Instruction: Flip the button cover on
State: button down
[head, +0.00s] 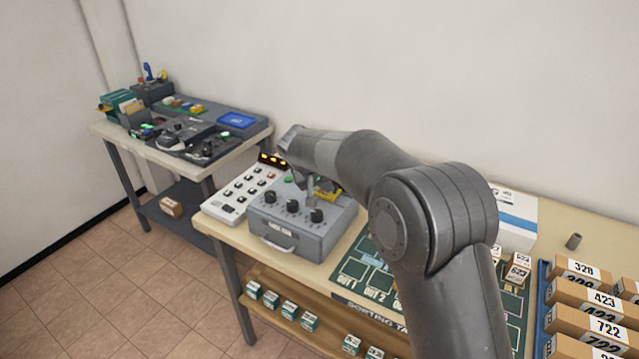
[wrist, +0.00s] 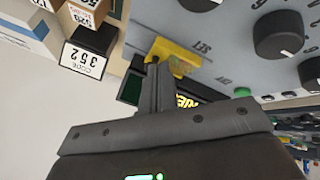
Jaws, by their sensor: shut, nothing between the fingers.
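The grey control box (head: 300,238) stands on the long table with a row of dark knobs, a front handle and a green button (head: 288,180). A yellow piece (head: 330,196), which looks like the button cover, sits at the box's right back part, partly hidden by my arm. In the wrist view the yellow cover (wrist: 174,56) lies just beyond the fingertips on the grey panel. My gripper (head: 309,194) is over the box. Its fingers (wrist: 155,68) are shut with nothing between them, tips close to the cover; I cannot tell whether they touch it.
A white keypad panel (head: 243,191) stands left of the box. A green sorting mat (head: 357,270) and numbered cartons (head: 590,300) are to the right. My arm hides part of the table.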

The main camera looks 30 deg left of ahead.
jog(key=shift+d, duration=1.6)
jog(key=shift+a, duration=0.1)
jog(key=shift+s+a+r, duration=0.1)
jog(key=shift+s+a, duration=0.15)
jog(key=shift+s+a+r, duration=0.2)
jog(key=shift+s+a, duration=0.3)
jog(key=shift+s+a+r, duration=0.2)
jog(key=shift+s+a, duration=0.3)
jog(key=v, duration=1)
jog(key=shift+s, duration=0.1)
